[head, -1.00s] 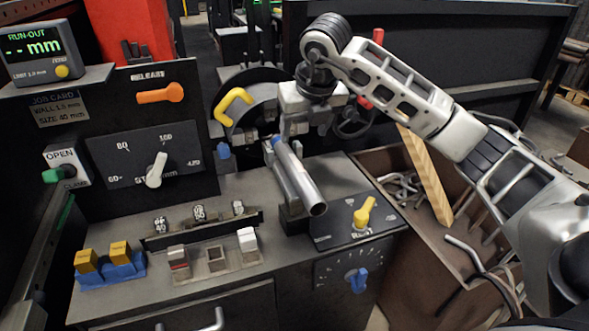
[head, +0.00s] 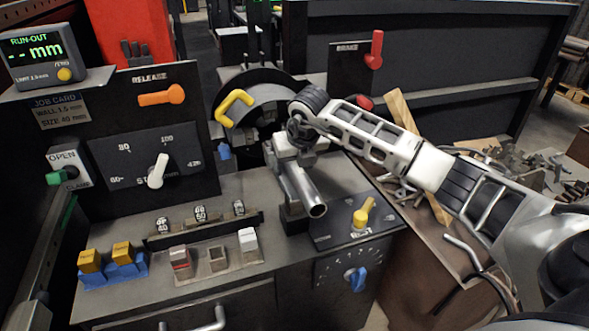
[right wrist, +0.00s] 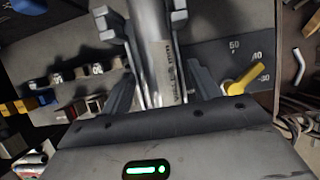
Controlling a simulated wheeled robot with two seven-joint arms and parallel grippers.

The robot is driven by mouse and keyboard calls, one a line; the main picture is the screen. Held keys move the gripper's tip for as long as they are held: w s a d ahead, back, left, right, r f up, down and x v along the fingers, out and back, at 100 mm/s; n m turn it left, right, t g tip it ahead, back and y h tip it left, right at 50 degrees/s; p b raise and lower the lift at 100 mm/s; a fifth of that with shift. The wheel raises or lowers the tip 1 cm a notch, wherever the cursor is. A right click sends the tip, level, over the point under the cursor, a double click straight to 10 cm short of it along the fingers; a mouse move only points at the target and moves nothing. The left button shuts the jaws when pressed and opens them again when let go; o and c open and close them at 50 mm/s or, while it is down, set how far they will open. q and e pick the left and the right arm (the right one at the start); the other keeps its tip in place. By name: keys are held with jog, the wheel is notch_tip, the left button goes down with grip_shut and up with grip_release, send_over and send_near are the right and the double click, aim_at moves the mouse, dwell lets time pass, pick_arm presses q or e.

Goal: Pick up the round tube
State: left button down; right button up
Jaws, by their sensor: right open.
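The round tube (head: 307,192) is a grey metal cylinder that slopes toward me on the bench, its open end facing the front. Its rear part is hidden behind my right gripper (head: 290,158), which is low over it. In the right wrist view the tube (right wrist: 155,55) runs between the two open fingers of my right gripper (right wrist: 146,28), with printed lettering on its side. I cannot tell whether a finger touches it. My left gripper is not in view.
A yellow lever (head: 363,213) stands right of the tube, with a blue knob (head: 356,279) on the bench front below. A yellow handle (head: 234,106) is behind on the left. An open bin (head: 425,255) of scrap and bent tubes is at the right.

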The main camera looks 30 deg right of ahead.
jog(key=shift+r, duration=0.1)
grip_shut()
jog(key=shift+r, duration=0.1)
